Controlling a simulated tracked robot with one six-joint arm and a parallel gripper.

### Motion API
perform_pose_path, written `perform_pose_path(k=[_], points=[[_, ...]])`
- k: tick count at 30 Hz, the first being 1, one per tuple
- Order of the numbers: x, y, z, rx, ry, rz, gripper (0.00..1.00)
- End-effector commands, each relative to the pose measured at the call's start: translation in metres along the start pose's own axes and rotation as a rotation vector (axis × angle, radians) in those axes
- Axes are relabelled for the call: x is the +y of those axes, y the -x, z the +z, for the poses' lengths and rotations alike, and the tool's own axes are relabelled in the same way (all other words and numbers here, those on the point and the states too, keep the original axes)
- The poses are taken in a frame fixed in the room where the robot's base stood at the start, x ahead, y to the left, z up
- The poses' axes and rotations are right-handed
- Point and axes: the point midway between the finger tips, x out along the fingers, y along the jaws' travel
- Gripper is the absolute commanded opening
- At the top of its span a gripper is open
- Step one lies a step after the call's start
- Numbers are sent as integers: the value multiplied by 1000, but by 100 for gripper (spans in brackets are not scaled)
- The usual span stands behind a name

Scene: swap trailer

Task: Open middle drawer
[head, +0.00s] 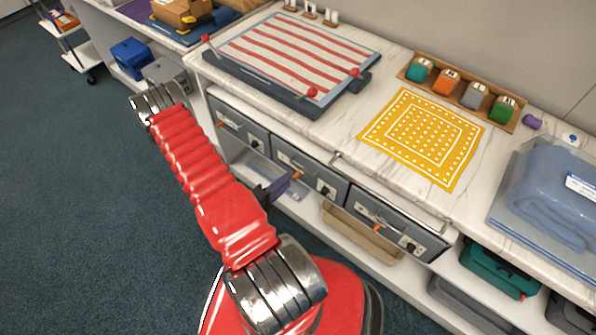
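The middle drawer (314,178) is a grey-fronted drawer under the white marbled counter, between two similar drawers. It looks closed, its front about in line with its neighbours. A small orange part (297,175) shows at its front, left of a dark knob. My gripper (283,187) seems to be the dark and purple piece showing past my red arm, beside that orange part. I cannot tell whether it touches the drawer. Its fingers are too small and partly hidden to tell open from shut.
The left drawer (238,124) and right drawer (397,223) also look closed. A shelf below holds a beige tray (361,236) and a teal bin (498,272). A striped board (298,50) and yellow cloth (424,134) lie on the counter. Carpet at left is clear.

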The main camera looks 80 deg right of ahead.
Motion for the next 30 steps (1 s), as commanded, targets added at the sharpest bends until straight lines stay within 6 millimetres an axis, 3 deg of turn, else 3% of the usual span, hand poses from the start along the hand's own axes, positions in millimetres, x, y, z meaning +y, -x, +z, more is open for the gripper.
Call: perform_pose_path(k=[21, 30], points=[[0, -67, 0, 2, -1, -1, 27], [0, -79, 0, 1, 0, -1, 27]])
